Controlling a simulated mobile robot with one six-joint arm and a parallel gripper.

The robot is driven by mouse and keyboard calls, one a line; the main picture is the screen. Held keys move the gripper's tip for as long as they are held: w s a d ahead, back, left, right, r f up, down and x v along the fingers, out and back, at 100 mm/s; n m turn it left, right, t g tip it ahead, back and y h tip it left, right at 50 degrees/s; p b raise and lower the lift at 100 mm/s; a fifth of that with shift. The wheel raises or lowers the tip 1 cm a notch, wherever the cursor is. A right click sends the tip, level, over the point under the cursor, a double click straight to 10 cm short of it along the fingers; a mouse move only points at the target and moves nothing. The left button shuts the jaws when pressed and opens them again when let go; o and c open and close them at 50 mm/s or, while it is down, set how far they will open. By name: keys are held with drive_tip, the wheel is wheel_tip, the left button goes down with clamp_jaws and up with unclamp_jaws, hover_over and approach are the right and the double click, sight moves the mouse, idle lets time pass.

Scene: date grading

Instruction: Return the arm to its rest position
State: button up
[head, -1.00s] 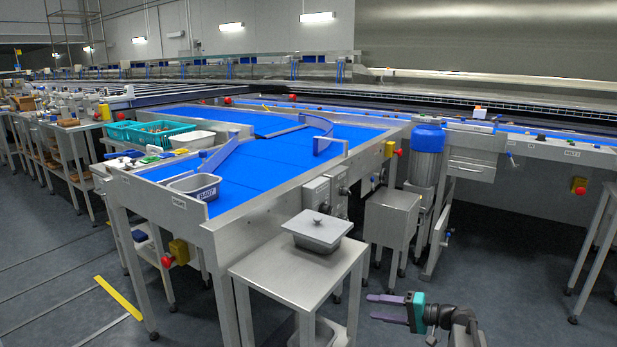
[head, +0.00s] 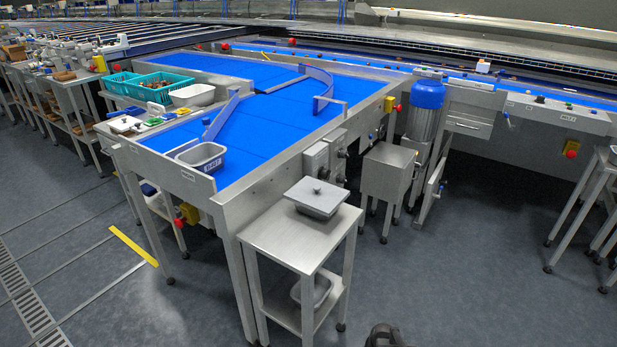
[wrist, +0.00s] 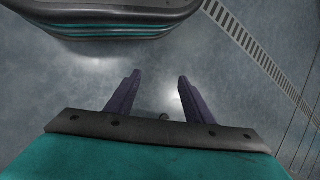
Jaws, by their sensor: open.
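My gripper (wrist: 157,80) shows in the wrist view with its two dark purple fingers apart and nothing between them. It points down toward the bare grey floor (wrist: 240,90). A dark rounded body with teal stripes, likely part of my own base, fills the top left of the wrist view close to the fingers. In the head view the gripper is out of the picture; only a dark piece of my arm shows at the bottom edge, right of the small steel table (head: 290,240).
A lidded steel pan (head: 315,200) stands on the small table. Behind it is the blue sorting belt (head: 255,155) with a grey tub (head: 202,158) at its near end. A motor with a blue cap (head: 428,95) stands to the right. Floor at the lower right is clear.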

drive_tip(key=s+d+r+n+g+h+p, duration=0.1)
drive_tip(key=s+d+n+h+p, duration=0.1)
drive_tip(key=s, duration=0.9)
drive_tip(key=shift+d+r+g+h+p, duration=0.4)
drive_tip(key=shift+d+h+p, duration=0.4)
drive_tip(key=shift+d+h, duration=0.3)
